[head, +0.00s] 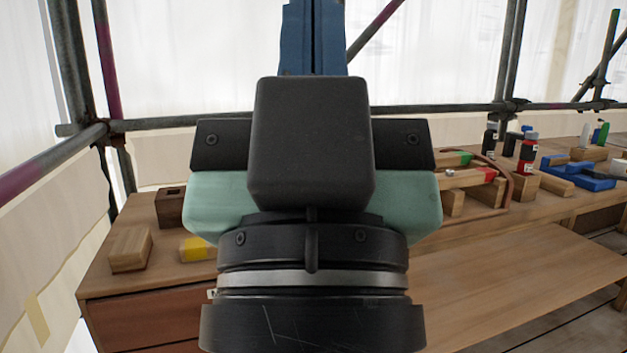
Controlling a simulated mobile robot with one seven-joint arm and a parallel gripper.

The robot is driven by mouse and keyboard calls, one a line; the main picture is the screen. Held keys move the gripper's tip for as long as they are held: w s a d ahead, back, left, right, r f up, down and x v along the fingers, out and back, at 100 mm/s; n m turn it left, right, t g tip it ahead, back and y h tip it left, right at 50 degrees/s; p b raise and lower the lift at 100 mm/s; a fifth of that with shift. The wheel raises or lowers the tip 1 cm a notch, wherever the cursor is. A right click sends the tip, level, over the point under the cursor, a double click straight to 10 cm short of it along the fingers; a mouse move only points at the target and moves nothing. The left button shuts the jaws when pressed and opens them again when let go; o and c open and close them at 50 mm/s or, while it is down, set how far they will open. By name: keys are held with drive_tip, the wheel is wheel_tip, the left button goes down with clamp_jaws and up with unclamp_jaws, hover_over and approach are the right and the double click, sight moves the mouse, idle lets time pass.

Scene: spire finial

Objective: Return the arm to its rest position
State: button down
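My gripper (313,38) fills the middle of the head view, pointing up, with its back towards the camera. Its black wrist, teal housing and dark box-shaped part are close to the camera. Above the box, two blue fingers stand side by side with only a thin seam between them, so they look shut. Nothing shows between them. Their tips reach the top edge of the picture. The box hides the finger bases, and the rest of my arm is out of view.
Behind my gripper is a wooden workbench (500,268). At left it holds a wooden block (130,249), a dark block (169,207) and a yellow-marked piece (195,248). At right are bottles (527,155) and a blue tool (580,175). Scaffold poles (200,120) stand behind.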

wheel_tip(320, 180, up, 33)
drive_tip(key=p, duration=3)
drive_tip(key=shift+p, duration=0.3)
